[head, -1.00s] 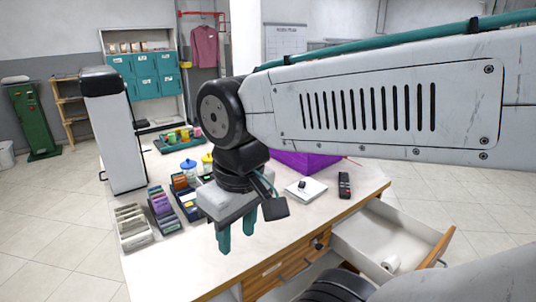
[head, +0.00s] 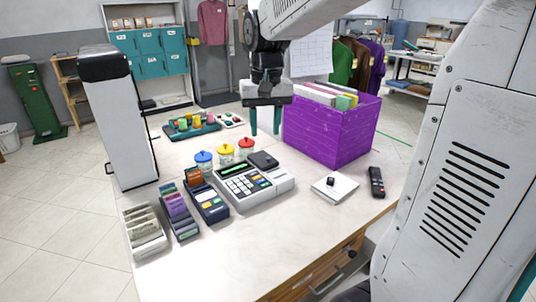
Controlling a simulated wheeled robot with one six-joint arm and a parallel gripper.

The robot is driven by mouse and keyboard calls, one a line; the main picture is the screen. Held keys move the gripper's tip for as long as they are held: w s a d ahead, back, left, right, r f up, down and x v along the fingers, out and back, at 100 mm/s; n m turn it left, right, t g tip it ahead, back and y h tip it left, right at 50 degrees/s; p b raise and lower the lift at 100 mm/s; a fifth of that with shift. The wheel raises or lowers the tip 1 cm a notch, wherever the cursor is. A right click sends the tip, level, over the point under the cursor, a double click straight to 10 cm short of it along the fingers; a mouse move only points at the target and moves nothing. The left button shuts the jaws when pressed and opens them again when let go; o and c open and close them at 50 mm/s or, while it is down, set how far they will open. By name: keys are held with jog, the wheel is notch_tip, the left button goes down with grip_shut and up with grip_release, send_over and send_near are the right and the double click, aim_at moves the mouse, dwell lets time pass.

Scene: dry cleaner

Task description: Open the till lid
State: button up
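A light grey till (head: 240,188) with a keypad and coloured keys sits on the counter, near its middle. A dark, rounded flat part (head: 263,160) is at its back edge, and I cannot tell whether this is its lid. My gripper (head: 265,130) is above and behind the till, pointing down. Its two teal fingers are spread apart with nothing between them. It does not touch the till.
A purple box (head: 325,130) of folders stands right of my gripper. Jars with blue, yellow and red lids (head: 226,153) stand just behind the till. A white pad (head: 334,187) and black remote (head: 376,182) lie right, with clear counter in front.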

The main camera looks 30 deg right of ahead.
jog(key=w+d+f+m, duration=0.2)
jog(key=w+d+f, duration=0.25)
jog(key=w, duration=0.45)
jog(key=m, duration=0.2)
send_near(263, 157)
jog(key=s, duration=0.1)
jog(key=s+r, duration=0.1)
jog(key=s, duration=0.1)
jog(key=shift+s+r+g, duration=0.25)
jog(key=shift+s+g, duration=0.05)
jog(key=shift+g, duration=0.1)
notch_tip(263, 157, down, 7)
jog(key=shift+a+r, duration=0.1)
jog(key=shift+f, duration=0.25)
grip_shut()
